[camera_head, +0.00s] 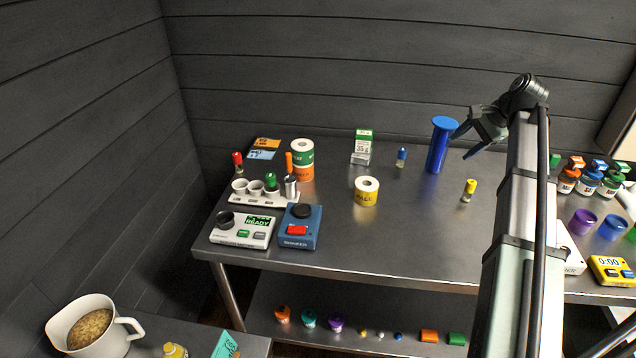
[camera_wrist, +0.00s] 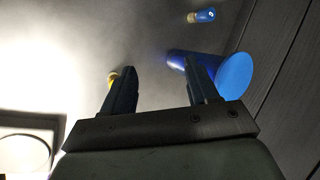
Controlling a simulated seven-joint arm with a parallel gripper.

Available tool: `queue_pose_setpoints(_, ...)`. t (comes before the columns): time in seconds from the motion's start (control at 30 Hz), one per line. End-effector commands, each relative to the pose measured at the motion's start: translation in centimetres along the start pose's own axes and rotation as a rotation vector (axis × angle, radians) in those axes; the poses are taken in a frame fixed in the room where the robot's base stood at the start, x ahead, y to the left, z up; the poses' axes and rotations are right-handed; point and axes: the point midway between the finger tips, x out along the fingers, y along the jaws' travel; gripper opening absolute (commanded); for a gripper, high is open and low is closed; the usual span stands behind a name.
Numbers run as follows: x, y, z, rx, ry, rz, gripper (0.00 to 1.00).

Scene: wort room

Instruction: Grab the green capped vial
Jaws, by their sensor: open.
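The green capped vial (camera_head: 271,181) stands in the white rack (camera_head: 264,198) at the left of the steel table. Its green cap shows above the rack; its lower part is hidden in the rack. My gripper (camera_head: 461,145) is far to its right, above the table by the tall blue cylinder (camera_head: 438,150). In the wrist view my gripper (camera_wrist: 160,68) is open, with nothing between its fingers. The vial is not in the wrist view.
A red-capped vial (camera_head: 238,161) stands behind the rack; a blue-capped vial (camera_head: 401,157) and a yellow-capped vial (camera_head: 469,190) stand further right. Label rolls, a white scale (camera_head: 243,230) and a blue device (camera_head: 300,228) are close to the rack. The table's front middle is clear.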

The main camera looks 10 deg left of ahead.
Motion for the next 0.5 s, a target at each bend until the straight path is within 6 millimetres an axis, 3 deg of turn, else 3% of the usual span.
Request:
queue_pose_setpoints(0.1, 2.2, -3.1, 3.6, 0.027, -0.023, 0.051, 0.59)
queue_pose_setpoints(0.5, 8.2, -10.6, 15.4, 0.152, 0.006, 0.225, 0.59)
